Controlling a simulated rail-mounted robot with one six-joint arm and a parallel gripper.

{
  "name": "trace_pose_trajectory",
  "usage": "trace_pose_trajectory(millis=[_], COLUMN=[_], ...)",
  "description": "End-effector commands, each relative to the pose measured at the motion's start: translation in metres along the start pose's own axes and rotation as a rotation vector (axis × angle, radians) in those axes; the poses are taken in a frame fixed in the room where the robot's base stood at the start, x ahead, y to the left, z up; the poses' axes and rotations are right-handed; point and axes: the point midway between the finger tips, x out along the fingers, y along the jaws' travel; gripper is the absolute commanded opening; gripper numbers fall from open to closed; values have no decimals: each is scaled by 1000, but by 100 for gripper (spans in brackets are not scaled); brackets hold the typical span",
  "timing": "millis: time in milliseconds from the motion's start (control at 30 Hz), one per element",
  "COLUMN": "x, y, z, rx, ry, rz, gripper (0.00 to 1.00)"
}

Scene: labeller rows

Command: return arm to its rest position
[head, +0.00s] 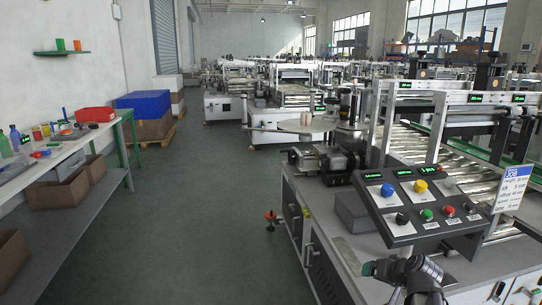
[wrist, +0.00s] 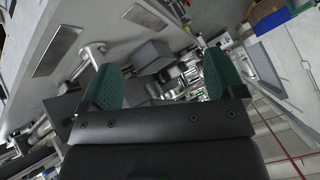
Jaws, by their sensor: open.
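My gripper (head: 370,268) shows at the bottom of the head view, at the end of my dark arm, in front of the labeller's control panel (head: 420,203). A teal finger pad is visible there. In the wrist view my gripper (wrist: 160,72) has its two teal fingers wide apart, with nothing held between them. The labeller's grey top and machine parts show beyond the fingers, tilted in that view. The gripper appears apart from the panel, though its exact distance is hard to tell.
The panel carries coloured knobs and buttons. A grey box (head: 353,211) stands left of it on the labeller cabinet. A roller conveyor (head: 455,155) lies behind. A workbench (head: 95,140) with bins stands at the left. The grey floor aisle (head: 205,215) between is clear.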

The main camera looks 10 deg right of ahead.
Motion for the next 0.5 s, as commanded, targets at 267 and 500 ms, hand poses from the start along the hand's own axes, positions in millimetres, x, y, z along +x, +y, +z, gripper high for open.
trace_pose_trajectory(millis=[267,500], x=[-22,-39], y=[-84,-166], z=[159,179], rx=[-138,-373], ry=[-677,-737], rz=[285,277], gripper=[88,88])
